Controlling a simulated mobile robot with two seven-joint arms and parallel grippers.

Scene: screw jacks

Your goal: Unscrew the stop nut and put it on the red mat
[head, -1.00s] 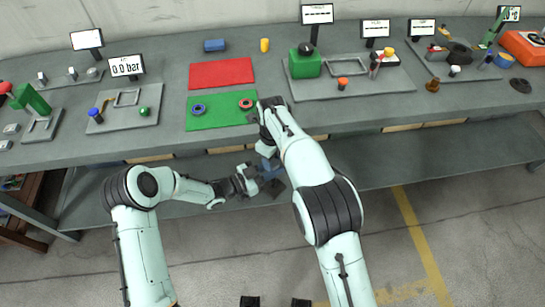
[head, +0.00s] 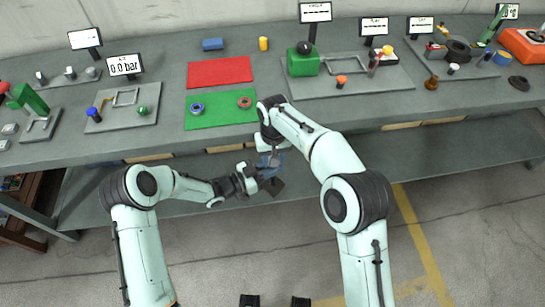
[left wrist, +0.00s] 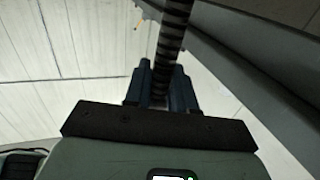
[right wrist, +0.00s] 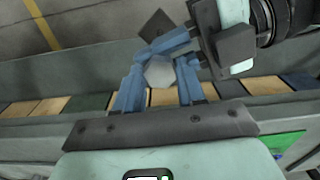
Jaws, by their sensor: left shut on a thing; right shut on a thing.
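The red mat (head: 220,71) lies flat and bare on the workbench. My left gripper (left wrist: 160,85) is shut on a dark threaded screw (left wrist: 172,42), held in front of the bench edge. In the head view my left gripper (head: 263,177) is just below my right gripper (head: 272,157). In the right wrist view, my right gripper (right wrist: 160,85) is shut on a pale grey nut (right wrist: 160,71). Blue fingers of the left gripper (right wrist: 172,42) show just beyond it, beside a dark square end piece (right wrist: 155,24). The thread inside the nut is hidden.
A green mat (head: 222,119) with a blue ring (head: 197,109) and a red ring (head: 244,102) lies nearer than the red mat. A board with a green block (head: 303,64) stands to the right. The bench's front edge is close behind the grippers.

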